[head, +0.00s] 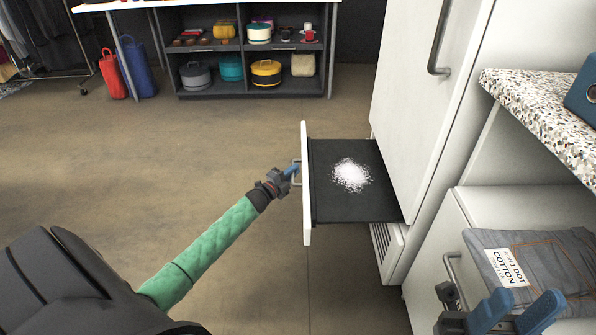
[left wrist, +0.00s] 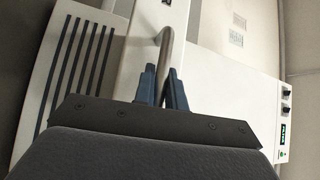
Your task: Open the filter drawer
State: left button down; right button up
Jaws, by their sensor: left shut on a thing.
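The filter drawer (head: 306,190) sticks out from the base of the tall white cabinet (head: 420,110). Its white front faces left, and its dark tray (head: 330,207) is exposed with a pile of white lint (head: 351,175) on it. My left gripper (head: 292,171) is at the drawer's metal handle (head: 298,163), shut on it. In the left wrist view the blue fingers (left wrist: 163,85) close around the grey handle bar (left wrist: 165,45). My right gripper (head: 515,312) is at the bottom right, its blue fingers apart with nothing visible between them.
A grey folded garment (head: 550,262) with a cotton label lies at the lower right, close to my right gripper. A speckled counter (head: 545,110) is above it. The floor left of the drawer is clear.

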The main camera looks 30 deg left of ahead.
pick_arm(q)
jog(key=shift+f, duration=0.1)
jog(key=c, duration=1.7)
grip_release()
jog(key=shift+p+v, duration=1.05)
jog(key=shift+v, duration=2.9)
jog(key=shift+f, duration=0.1)
